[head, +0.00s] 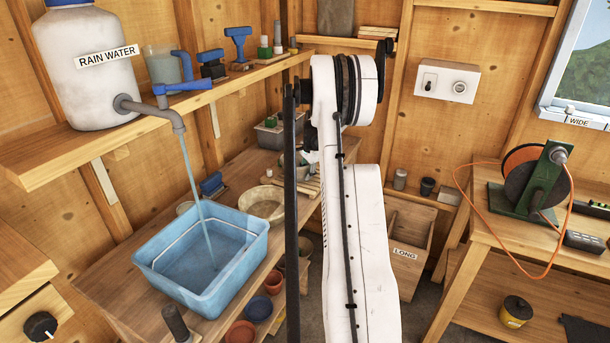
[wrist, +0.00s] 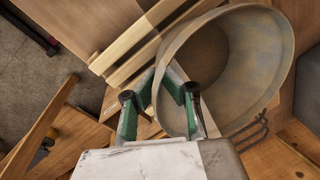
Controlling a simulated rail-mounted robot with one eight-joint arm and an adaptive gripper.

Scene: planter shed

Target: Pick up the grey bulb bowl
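A wide grey-brown bowl, which looks like the grey bulb bowl (wrist: 232,65), fills the upper right of the wrist view, with its hollow inside facing the camera. My gripper (wrist: 161,80) has green fingers at the bowl's left rim. One finger is over the inside of the bowl and the other is outside, so the rim lies between them. I cannot tell whether they press on it. In the head view, a greyish bowl (head: 301,159) shows only in part behind my white arm, at the back of the bench. My gripper is mostly hidden there.
A pale beige bowl (head: 264,203) stands behind the blue basin (head: 157,279), into which water runs. Wooden slats (wrist: 135,50) lie beside the grey bowl. A grey tray (head: 281,133) stands at the back. Terracotta pots (head: 241,333) sit below the bench.

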